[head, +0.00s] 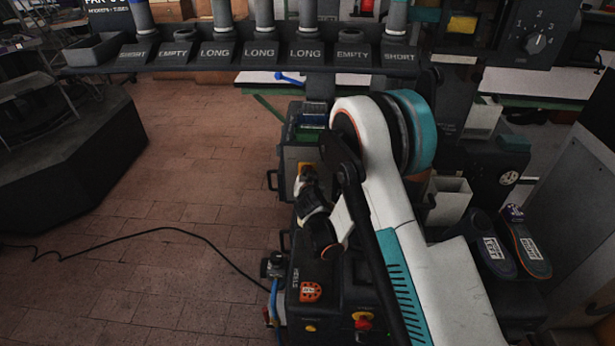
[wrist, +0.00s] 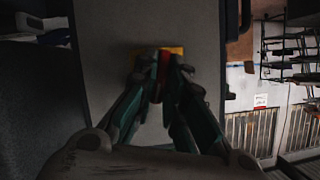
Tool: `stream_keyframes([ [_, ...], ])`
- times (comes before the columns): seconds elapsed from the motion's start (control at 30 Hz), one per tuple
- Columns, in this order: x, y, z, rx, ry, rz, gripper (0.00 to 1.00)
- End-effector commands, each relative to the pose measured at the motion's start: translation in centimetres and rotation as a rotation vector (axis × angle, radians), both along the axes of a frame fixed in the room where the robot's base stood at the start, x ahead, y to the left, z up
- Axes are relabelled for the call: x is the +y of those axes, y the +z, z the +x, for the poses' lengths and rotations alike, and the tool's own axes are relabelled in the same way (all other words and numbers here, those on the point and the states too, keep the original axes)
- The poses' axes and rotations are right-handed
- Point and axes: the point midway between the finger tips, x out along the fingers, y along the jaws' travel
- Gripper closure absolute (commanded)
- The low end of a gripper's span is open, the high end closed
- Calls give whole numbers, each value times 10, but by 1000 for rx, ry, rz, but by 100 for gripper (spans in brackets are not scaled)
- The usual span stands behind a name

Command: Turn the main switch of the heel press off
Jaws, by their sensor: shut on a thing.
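The main switch shows in the wrist view as a red handle (wrist: 164,66) on a yellow plate (wrist: 176,50), on a plain grey panel (wrist: 105,45). My gripper (wrist: 160,80) is shut on the red handle, with one finger on each side of it. The handle looks roughly upright in this view, but the fingers hide part of it. In the head view my gripper (head: 307,183) reaches the grey side of the press, where a bit of the yellow plate (head: 305,168) shows. The red handle is hidden there.
A row of labelled holders (head: 215,54) crosses the top of the head view. A black panel with a red and yellow button (head: 362,320) and an orange tag (head: 311,291) stands below my arm. Two shoe soles (head: 493,248) lie at right. A cable (head: 150,232) crosses the open brick floor.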

Motion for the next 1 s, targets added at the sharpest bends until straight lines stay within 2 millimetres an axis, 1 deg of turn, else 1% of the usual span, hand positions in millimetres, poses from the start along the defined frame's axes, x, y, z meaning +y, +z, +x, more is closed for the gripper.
stream_keyframes([
  [0.7,5,0,0,23,1,-678,100],
  [1.0,6,-1,0,31,1,-914,100],
])
